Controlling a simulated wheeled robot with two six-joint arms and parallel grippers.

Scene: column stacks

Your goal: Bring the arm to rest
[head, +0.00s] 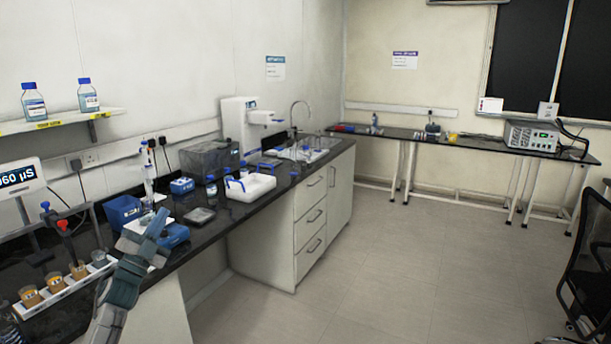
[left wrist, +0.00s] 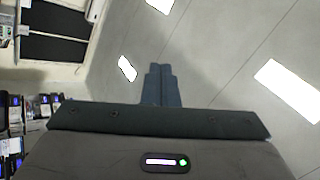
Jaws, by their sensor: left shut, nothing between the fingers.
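My left arm comes up from the lower left of the head view, in front of the black lab bench (head: 215,223). Its left gripper (head: 159,222) points upward and overlaps the bench's front edge in the picture. In the left wrist view the two blue-grey fingers (left wrist: 161,72) are together with nothing between them. Behind them is the ceiling with bright light panels, so the gripper faces up. My right gripper is in neither view.
A rack of cups with orange-brown contents (head: 70,286) stands on the bench left of the arm. A white tray (head: 250,187) and a blue box (head: 123,210) stand farther along. A black chair (head: 592,265) is at the far right. The middle floor is clear.

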